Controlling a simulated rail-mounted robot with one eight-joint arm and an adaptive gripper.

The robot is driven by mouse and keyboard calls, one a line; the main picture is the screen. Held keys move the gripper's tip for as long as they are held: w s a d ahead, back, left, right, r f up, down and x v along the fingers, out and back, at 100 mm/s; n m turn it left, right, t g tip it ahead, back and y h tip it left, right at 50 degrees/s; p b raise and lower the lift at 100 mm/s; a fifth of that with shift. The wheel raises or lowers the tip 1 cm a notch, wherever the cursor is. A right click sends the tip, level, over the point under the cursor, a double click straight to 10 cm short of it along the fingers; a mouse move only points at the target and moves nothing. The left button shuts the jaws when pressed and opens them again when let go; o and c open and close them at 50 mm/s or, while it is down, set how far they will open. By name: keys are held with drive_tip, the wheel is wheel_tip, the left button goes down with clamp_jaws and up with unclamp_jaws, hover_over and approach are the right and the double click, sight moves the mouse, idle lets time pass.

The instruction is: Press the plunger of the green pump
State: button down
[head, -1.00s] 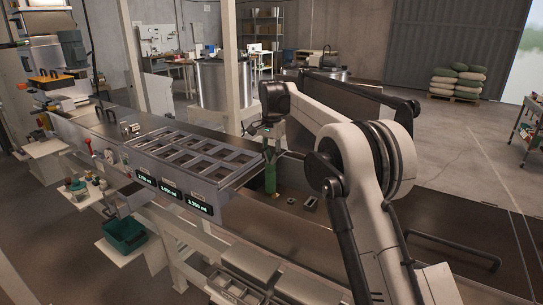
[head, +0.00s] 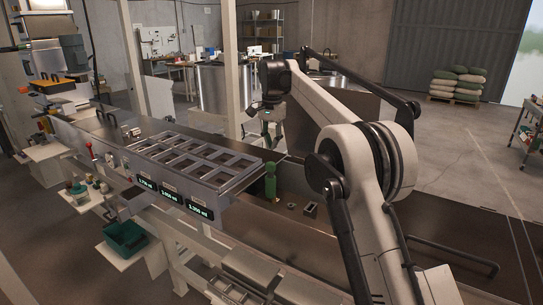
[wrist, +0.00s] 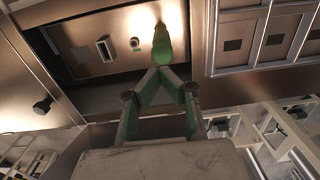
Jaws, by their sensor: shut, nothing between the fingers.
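The green pump (head: 270,184) stands upright on the dark bench top, just right of the grey slotted rack. In the wrist view its green body (wrist: 162,42) shows just beyond my fingertips. My gripper (wrist: 158,73) is shut and empty, its greenish fingers meeting at the tips. In the head view my gripper (head: 275,138) hangs above the pump, with a visible gap between them. The plunger is too small to make out clearly, so I cannot tell how far down it is.
The grey slotted rack (head: 240,184) with lit displays on its front is close left of the pump. A small round fitting (head: 291,206) and a small rectangular box (head: 309,209) sit to the pump's right. The bench further right is mostly clear.

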sight(270, 163)
wheel_tip(270, 163, up, 6)
drive_tip(key=shift+s+f, duration=0.1)
drive_tip(key=shift+f, duration=0.15)
idle(0.6)
drive_tip(key=r+p, duration=0.2)
drive_tip(key=shift+w+a+r, duration=0.2)
drive_tip(key=shift+r, duration=0.15)
drive_tip(key=shift+f, duration=0.1)
wheel_tip(270, 163, down, 14)
drive_tip(key=shift+w+r+p, duration=0.1)
drive_tip(key=shift+w+p, duration=0.05)
drive_tip(key=shift+p, duration=0.15)
idle(0.6)
